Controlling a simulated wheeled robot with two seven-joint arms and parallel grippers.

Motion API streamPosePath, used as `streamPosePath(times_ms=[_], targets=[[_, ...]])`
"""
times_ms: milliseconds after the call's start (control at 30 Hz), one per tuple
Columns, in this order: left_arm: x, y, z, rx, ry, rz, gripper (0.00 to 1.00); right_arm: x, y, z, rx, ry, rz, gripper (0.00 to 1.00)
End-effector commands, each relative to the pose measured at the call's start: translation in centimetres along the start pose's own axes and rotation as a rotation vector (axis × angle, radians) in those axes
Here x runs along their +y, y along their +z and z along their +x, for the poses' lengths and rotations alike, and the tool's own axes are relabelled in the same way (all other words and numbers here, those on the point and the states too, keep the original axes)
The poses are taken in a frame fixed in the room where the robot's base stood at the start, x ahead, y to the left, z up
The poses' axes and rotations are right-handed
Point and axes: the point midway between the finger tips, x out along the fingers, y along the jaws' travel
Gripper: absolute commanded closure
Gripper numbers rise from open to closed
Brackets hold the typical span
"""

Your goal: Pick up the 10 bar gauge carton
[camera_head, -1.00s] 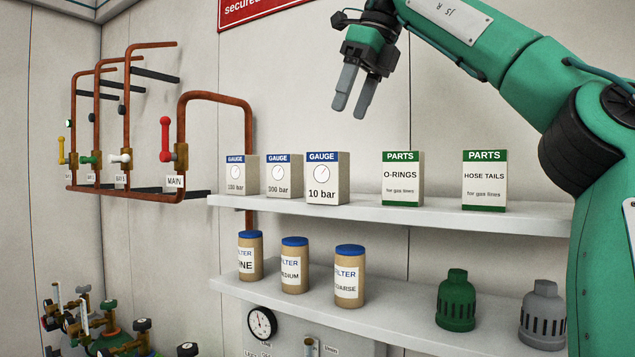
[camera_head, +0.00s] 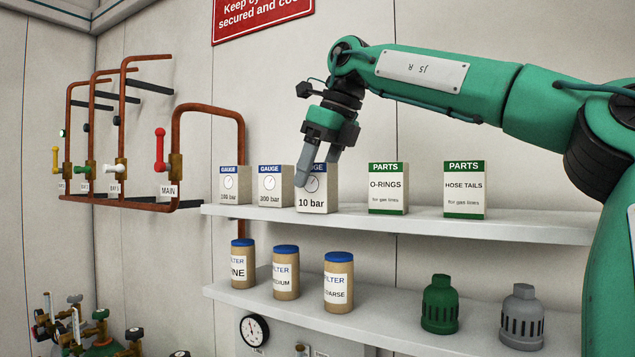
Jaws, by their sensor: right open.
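The 10 bar gauge carton (camera_head: 314,200) stands upright on the upper shelf (camera_head: 510,227), white with a blue top band and a dial picture. My right gripper (camera_head: 317,172) points down at the top of this carton. Its jaws are open, and one grey finger hangs in front of the carton's upper left face, hiding part of the blue band and dial. The other finger shows near the top right edge. I cannot tell whether the fingers touch the carton. My left gripper is not in view.
Two more gauge cartons, the middle one marked 200 or 300 bar (camera_head: 272,186) and one at the left (camera_head: 233,186), stand close by. An O-rings box (camera_head: 388,190) and a hose tails box (camera_head: 464,192) stand right. Filter jars (camera_head: 286,275) stand on the lower shelf.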

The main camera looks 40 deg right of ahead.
Motion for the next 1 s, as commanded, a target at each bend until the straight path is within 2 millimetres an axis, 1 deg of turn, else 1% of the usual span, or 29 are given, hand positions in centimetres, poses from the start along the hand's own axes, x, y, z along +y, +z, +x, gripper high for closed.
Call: streamPosePath(times_ms=[33, 133, 367, 400, 567, 600, 667, 1000], targets=[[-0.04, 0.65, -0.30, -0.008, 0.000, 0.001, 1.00, -0.04, 0.00, 0.46, 0.002, 0.000, 0.001, 0.34], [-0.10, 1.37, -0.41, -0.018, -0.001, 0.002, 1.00, -0.03, -0.01, 1.15, 0.000, 0.000, 0.000, 0.34], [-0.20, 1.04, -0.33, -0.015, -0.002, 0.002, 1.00, -0.05, -0.04, 1.38, -0.001, 0.000, 0.001, 0.34], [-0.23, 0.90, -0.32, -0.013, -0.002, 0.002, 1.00, -0.05, -0.04, 1.38, -0.001, 0.000, 0.001, 0.36], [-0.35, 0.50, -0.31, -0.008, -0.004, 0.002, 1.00, -0.04, -0.04, 1.36, -0.001, 0.000, 0.001, 0.67], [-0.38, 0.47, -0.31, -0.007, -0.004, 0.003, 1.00, -0.04, -0.04, 1.36, -0.001, 0.000, 0.001, 0.75], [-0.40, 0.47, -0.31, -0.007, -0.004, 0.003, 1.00, -0.05, -0.04, 1.36, -0.001, 0.000, 0.001, 0.86], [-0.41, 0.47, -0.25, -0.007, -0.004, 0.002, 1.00, -0.05, 0.08, 1.16, -0.001, 0.000, 0.001, 0.86]])
